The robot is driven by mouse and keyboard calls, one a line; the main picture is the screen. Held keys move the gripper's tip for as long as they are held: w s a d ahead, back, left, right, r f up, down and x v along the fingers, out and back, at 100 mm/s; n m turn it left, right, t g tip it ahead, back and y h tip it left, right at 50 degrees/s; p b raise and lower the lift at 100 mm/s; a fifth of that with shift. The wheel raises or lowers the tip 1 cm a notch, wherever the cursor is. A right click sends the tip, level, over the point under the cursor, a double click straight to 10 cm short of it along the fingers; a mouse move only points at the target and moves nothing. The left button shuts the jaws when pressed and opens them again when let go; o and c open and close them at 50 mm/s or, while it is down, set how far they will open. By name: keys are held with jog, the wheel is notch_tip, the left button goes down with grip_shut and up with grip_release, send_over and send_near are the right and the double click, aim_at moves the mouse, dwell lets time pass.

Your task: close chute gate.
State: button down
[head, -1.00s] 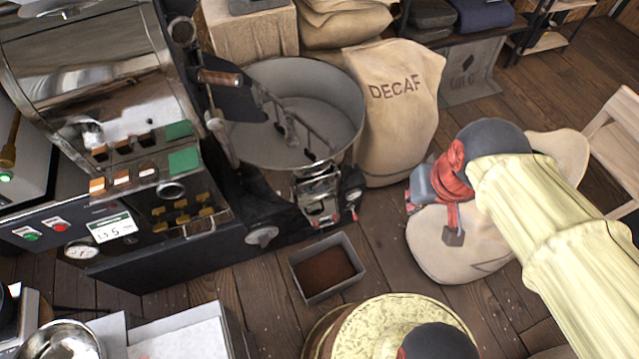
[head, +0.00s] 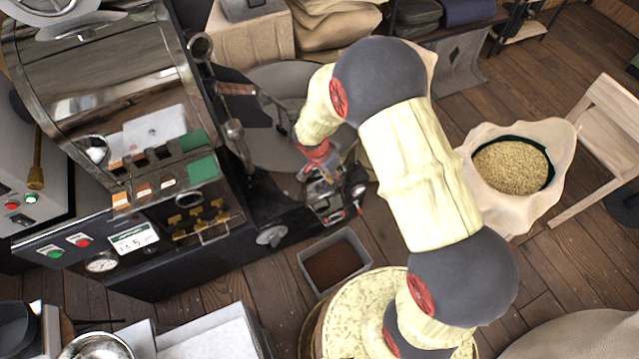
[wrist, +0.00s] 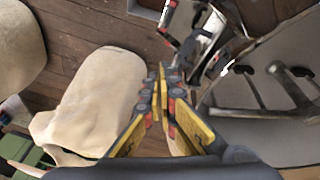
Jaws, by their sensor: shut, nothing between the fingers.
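The chute gate (head: 328,205) is a small metal assembly with red-tipped parts on the front of the round cooling pan (head: 275,76). My gripper (wrist: 164,72) is shut and empty. In the wrist view its yellow-and-black fingers point toward the chute's metal parts (wrist: 208,52), which lie just beyond and to the right of the fingertips. In the head view my wrist sits over the pan's front rim, right above the chute, and hides part of it. I cannot tell whether the fingers touch the gate, or how far it stands open.
A grey bin (head: 306,262) with dark brown contents stands on the floor below the chute. The roaster's control panel (head: 165,210) is to the left. An open sack of pale beans (head: 480,205) and a wooden chair (head: 590,130) stand to the right, with bare floor around them.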

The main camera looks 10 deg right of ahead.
jog(key=w+m, duration=0.2)
jog(key=m+t+b, duration=0.1)
jog(key=m+b, duration=0.2)
send_near(335, 187)
jog(key=x, duration=0.5)
jog(key=shift+d, duration=0.3)
jog(key=shift+w+f, duration=0.15)
jog(key=shift+f, duration=0.5)
